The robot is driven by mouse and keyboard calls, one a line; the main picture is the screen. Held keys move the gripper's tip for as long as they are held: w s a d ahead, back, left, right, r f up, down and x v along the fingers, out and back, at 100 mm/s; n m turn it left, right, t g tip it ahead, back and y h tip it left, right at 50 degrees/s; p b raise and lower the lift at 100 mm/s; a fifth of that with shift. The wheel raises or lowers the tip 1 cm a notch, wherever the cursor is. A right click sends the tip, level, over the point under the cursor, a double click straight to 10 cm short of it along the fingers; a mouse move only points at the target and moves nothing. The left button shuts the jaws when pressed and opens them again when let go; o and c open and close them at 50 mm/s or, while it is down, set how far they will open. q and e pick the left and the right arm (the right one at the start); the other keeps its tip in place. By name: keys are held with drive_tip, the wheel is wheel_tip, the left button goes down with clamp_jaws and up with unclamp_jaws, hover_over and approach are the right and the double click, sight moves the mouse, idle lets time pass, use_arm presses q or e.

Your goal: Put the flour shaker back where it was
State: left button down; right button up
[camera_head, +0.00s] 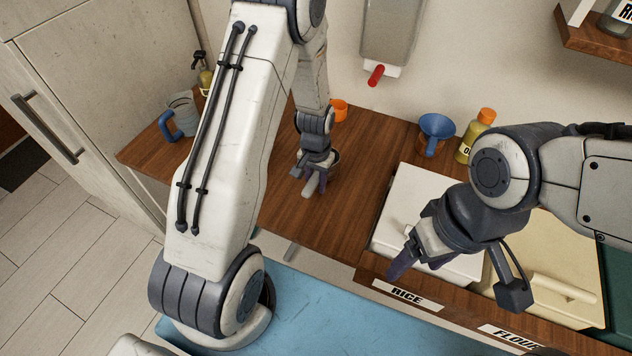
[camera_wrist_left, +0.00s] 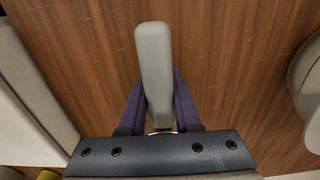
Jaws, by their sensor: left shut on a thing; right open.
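My left gripper (camera_head: 316,172) is low over the wooden counter, shut on a pale grey handle (camera_wrist_left: 155,75). The handle stands out past the purple fingers in the left wrist view; the rest of the held thing is hidden, so I cannot tell whether it is the flour shaker. A grey cup with a blue handle (camera_head: 184,112) stands at the counter's far left, partly behind my left arm. No thing in view is clearly marked as the flour shaker. My right gripper (camera_head: 416,264) is open and empty above the rice bin's front edge.
The rice bin's white lid (camera_head: 410,200) and the cream flour bin (camera_head: 545,255) are set in the counter at right. A blue funnel (camera_head: 435,130), a yellow bottle (camera_head: 475,138) and an orange cup (camera_head: 339,109) stand behind. Bare wood (camera_head: 345,195) lies right of my left gripper.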

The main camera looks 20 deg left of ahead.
use_arm(q)
drive_tip(key=shift+f, duration=0.15)
drive_tip(key=c, duration=0.6)
unclamp_jaws()
